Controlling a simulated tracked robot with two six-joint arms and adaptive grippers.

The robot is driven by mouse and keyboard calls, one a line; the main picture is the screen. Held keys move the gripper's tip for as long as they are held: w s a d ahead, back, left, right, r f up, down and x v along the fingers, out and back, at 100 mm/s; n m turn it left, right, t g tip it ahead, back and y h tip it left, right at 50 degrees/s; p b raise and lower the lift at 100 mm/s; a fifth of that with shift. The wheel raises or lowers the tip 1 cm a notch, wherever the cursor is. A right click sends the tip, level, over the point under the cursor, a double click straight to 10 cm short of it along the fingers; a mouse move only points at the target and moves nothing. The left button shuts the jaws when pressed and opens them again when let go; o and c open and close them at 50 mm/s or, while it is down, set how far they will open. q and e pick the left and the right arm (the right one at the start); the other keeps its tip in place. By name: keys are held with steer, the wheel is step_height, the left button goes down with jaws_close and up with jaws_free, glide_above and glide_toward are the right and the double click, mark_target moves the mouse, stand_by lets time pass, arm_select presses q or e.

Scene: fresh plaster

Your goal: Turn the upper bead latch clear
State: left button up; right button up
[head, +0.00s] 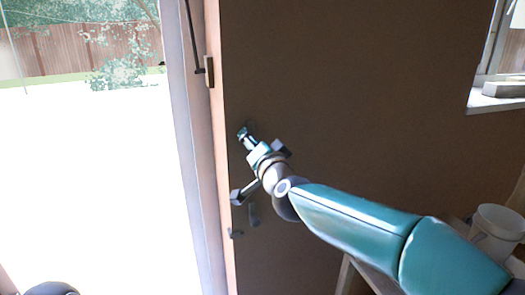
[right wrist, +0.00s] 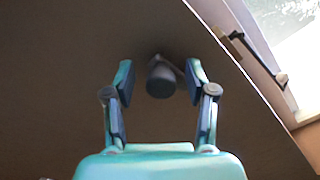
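My right gripper (head: 246,137) reaches up to the brown plastered wall near its left edge. In the right wrist view its two fingers (right wrist: 158,78) are open, one on each side of a grey round knob (right wrist: 161,82). A gap shows between the knob and each finger. The knob seems to be the latch part, with a thin arm behind it on the wall; in the head view the gripper mostly hides it.
A pale frame edge (head: 215,200) borders the bright opening on the left. A black rod (head: 193,35) ends by a small beige block (head: 209,72). A dark fitting (head: 236,233) sits lower on the wall. A white bucket (head: 497,230) and a window sill (head: 497,99) are at right.

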steer(key=v, duration=1.1)
steer(key=shift+s, duration=0.35)
steer(key=shift+d, duration=0.15)
